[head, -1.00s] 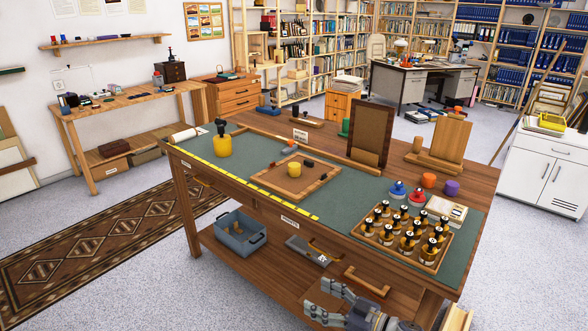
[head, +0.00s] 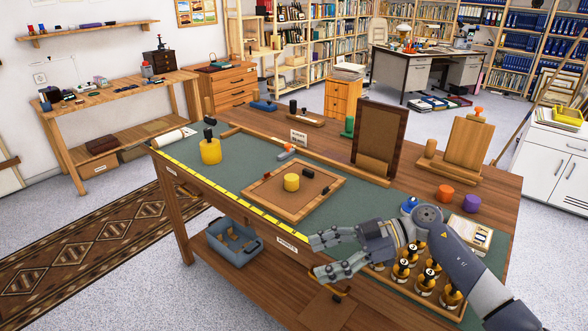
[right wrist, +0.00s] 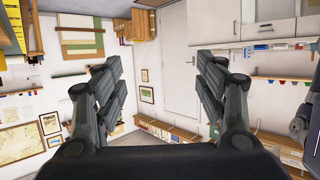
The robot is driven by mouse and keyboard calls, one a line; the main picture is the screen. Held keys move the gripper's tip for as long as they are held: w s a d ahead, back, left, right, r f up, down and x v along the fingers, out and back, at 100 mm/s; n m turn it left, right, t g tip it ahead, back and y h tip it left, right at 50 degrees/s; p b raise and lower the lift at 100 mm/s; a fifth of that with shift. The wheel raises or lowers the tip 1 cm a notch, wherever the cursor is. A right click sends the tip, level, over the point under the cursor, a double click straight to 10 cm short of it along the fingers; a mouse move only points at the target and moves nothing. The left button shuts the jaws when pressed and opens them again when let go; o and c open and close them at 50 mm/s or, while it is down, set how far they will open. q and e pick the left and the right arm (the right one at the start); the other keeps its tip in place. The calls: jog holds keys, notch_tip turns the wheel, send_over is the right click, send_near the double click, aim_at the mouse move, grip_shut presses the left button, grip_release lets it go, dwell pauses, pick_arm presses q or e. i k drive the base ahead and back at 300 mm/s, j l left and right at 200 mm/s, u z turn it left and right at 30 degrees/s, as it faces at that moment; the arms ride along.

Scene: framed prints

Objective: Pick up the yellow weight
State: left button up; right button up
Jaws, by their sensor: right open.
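A large yellow weight (head: 210,152) with a black knob stands upright on the green mat at the table's left end. My right gripper (head: 318,257) is open and empty above the table's front edge, to the right of and nearer than both. In the right wrist view its fingers (right wrist: 160,72) are spread with nothing between them; that view shows walls and shelves, neither yellow object. My left gripper is out of view.
My right arm partly covers a tray of several black-knobbed yellow bottles (head: 428,277) at the table's right. A dark framed print (head: 380,130) stands behind. Orange (head: 445,193) and purple (head: 472,203) cylinders stand at right. The mat between gripper and board is clear.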

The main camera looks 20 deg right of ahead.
aim_at(292, 181)
jog(key=i+l, duration=0.25)
jog(key=i, duration=0.15)
jog(key=i+l, duration=0.25)
jog(key=i, duration=0.2)
jog(key=i+l, duration=0.3)
jog(key=i, duration=0.1)
